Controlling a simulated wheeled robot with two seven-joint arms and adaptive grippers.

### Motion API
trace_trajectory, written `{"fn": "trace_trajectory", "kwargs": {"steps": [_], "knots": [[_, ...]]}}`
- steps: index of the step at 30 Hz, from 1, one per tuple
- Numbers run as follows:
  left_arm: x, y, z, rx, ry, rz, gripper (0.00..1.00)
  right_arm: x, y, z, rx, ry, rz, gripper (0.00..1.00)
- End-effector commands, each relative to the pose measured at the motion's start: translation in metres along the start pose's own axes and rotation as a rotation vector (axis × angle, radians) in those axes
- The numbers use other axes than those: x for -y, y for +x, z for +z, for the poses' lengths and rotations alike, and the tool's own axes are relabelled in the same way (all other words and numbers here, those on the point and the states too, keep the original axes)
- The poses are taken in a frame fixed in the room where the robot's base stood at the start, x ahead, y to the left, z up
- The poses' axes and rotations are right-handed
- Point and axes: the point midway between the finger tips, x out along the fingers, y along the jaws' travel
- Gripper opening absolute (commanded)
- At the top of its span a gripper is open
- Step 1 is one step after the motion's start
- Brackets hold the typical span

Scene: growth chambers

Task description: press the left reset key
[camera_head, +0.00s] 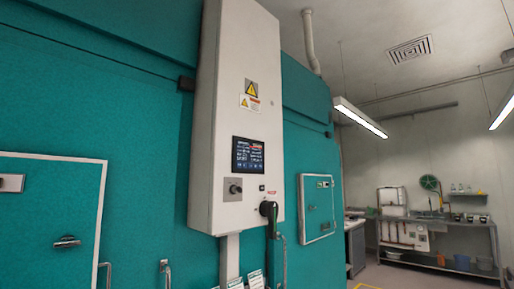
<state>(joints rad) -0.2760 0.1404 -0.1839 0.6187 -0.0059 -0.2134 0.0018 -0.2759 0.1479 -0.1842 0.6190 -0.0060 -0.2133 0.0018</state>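A tall white control cabinet (236,60) stands between teal chamber walls. Its dark touch screen (248,155) shows rows of small text and icons, too small to read. Below the screen are a grey plate with a dark round knob (234,189) and a small black switch (262,187). I cannot tell which part, if any of these, is the left reset key. Neither of my grippers shows in the head view.
A metal bench (445,225) with equipment stands at the far right. Some floor shows at the right.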

Motion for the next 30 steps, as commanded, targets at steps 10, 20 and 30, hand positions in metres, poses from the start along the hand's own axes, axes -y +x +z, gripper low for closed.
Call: {"fn": "trace_trajectory", "kwargs": {"steps": [10, 20, 30], "knots": [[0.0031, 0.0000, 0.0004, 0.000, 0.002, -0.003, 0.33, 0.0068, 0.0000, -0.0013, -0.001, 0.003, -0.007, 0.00], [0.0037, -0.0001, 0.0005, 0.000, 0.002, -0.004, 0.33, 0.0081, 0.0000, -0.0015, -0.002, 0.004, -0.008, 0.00], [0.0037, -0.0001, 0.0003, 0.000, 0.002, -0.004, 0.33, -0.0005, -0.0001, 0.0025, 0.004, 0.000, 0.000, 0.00]]}}
